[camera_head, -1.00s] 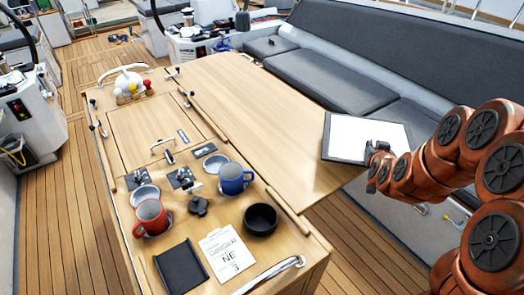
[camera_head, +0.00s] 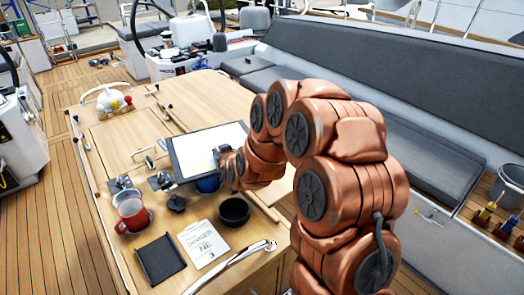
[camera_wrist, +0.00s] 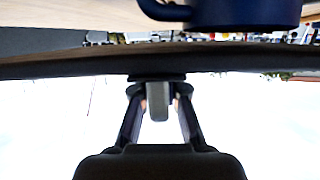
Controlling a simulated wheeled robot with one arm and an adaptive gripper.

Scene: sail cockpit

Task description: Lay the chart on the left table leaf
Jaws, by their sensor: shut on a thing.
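The chart (camera_head: 205,140), a white sheet with a dark border, is in my gripper (camera_head: 222,155). My gripper is shut on its near edge. In the head view the chart overlaps the middle of the table and partly hides the blue mug (camera_head: 208,184). The chart's height above the table is unclear.
On the table's near part are a red mug (camera_head: 131,213), a black bowl (camera_head: 234,211), a black tray (camera_head: 160,260) and a printed card (camera_head: 204,243). Grey bench seats (camera_head: 420,165) run along the right. The far part of the leaf looks clear.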

